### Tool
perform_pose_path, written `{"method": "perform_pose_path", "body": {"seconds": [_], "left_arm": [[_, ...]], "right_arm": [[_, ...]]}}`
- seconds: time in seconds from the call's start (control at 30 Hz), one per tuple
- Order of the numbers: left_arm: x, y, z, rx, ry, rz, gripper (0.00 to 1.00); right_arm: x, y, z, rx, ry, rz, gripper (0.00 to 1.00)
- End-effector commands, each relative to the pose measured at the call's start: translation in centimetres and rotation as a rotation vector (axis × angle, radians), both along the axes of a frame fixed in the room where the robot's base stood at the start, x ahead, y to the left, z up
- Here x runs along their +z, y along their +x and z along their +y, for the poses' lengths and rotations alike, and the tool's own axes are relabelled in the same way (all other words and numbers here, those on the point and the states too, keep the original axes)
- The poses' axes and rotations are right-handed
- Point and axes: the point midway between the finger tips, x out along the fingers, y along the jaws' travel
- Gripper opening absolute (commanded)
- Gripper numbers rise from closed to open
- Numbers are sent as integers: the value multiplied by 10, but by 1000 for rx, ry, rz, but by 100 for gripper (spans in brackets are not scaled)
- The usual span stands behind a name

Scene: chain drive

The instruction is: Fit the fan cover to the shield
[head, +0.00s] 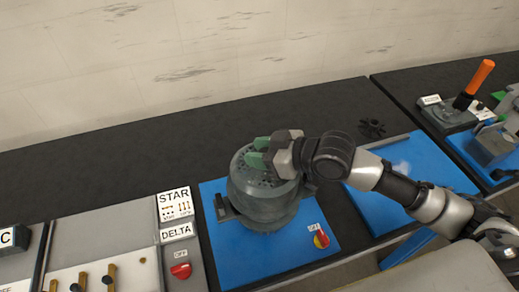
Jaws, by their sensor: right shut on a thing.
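The fan cover (252,184) is a grey-green round cap with a perforated top, in the middle of the head view. It is over a grey round body (270,224), which I take to be the shield's, on a blue mat. I cannot tell whether the cover is seated or a little above it. My right gripper (258,152), with green fingertips, comes in from the right and is shut on the cover at its top. The gripper and wrist hide part of the cover's right side. My left gripper is not in view.
The blue mat (293,256) carries a red and yellow switch (321,239). A dark finned piece (372,128) lies on the black bench behind my arm. STAR and DELTA panels (176,215) stand at left. An orange-handled lever (474,84) stands at right. The back left bench is clear.

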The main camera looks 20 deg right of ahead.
Motion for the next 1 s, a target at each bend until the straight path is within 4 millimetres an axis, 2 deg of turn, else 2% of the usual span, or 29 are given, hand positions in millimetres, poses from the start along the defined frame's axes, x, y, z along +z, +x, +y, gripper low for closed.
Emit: {"method": "perform_pose_path", "body": {"seconds": [1.0], "left_arm": [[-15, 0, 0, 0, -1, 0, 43]], "right_arm": [[-24, 0, 0, 0, 1, -4, 0]]}}
